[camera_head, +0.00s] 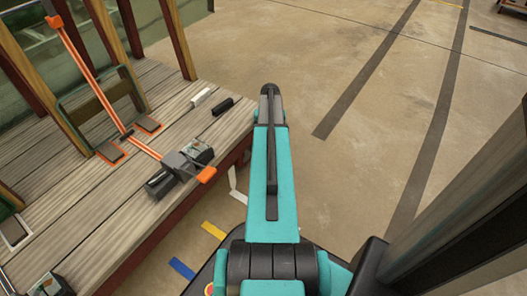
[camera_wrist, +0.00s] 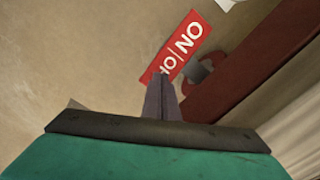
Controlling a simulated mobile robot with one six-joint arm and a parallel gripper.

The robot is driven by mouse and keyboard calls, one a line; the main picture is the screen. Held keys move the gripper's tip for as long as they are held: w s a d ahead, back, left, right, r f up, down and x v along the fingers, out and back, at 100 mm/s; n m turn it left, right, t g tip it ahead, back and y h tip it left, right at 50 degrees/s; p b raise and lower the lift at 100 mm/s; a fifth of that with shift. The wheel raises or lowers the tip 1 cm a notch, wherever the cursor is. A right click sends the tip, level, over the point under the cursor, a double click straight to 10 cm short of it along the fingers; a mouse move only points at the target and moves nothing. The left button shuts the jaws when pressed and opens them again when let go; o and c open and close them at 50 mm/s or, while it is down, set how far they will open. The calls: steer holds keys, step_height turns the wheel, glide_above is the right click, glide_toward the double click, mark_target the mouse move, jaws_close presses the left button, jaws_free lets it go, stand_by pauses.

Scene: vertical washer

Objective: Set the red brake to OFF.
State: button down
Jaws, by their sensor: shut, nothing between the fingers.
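In the wrist view, a red label (camera_wrist: 190,38) with white letters shows at upper middle; the letters read rotated, and its lower left end is partly covered by my fingers. In the head view my arm covers the middle, and no red brake can be made out.
In the head view, a wooden platform (camera_head: 110,215) stands at left, with an orange-handled clamp (camera_head: 180,165) near its edge and small black and white blocks (camera_head: 201,97) on it. Blue and yellow floor marks (camera_head: 213,230) lie below the edge. Open floor is to the right.

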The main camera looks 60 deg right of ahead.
steer(key=shift+f, duration=0.15)
stand_by(0.4)
step_height(320, 180, up, 7)
steer(key=p, duration=0.6)
stand_by(0.5)
stand_by(0.5)
